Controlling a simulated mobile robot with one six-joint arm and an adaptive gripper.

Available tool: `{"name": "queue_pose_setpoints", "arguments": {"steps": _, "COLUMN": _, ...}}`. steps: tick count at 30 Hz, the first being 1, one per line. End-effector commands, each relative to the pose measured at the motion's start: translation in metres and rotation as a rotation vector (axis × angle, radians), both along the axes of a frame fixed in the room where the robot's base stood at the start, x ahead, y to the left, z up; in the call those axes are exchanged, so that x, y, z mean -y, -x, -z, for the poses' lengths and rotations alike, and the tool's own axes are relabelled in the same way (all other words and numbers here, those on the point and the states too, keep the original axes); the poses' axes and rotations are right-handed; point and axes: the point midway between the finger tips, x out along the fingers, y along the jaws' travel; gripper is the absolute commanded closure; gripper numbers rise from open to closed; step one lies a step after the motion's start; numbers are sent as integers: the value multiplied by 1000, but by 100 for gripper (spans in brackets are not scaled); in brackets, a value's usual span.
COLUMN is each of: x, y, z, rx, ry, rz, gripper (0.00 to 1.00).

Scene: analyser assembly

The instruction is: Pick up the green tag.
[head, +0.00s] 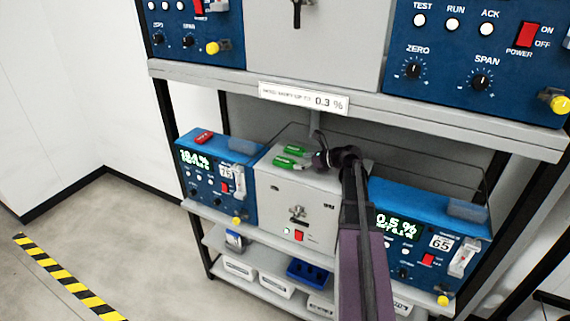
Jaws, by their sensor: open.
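Two green tags lie on top of the grey middle box (291,210). One green tag (296,150) is farther back, and the other green tag (285,163) is nearer the front edge. My gripper (316,160) is just right of the tags, above the box top, at the end of my dark arm. It is open and holds nothing that I can see. Its fingertips are small and dark here, so I cannot tell whether they touch a tag.
Blue analysers with displays stand left (212,178) and right (425,225) of the box. A red tag (203,136) lies on the left one. The upper shelf (400,110) overhangs the box top closely. Bins, including a blue bin (307,272), sit below.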

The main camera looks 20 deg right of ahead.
Motion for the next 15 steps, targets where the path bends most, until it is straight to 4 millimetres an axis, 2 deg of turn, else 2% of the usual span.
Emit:
{"name": "queue_pose_setpoints", "arguments": {"steps": 9, "x": -17, "y": -28, "z": 17, "rx": 0, "ry": 0, "rz": -1, "gripper": 0}}
{"name": "queue_pose_setpoints", "arguments": {"steps": 15, "x": -24, "y": -36, "z": 19, "rx": 0, "ry": 0, "rz": 0, "gripper": 0}}
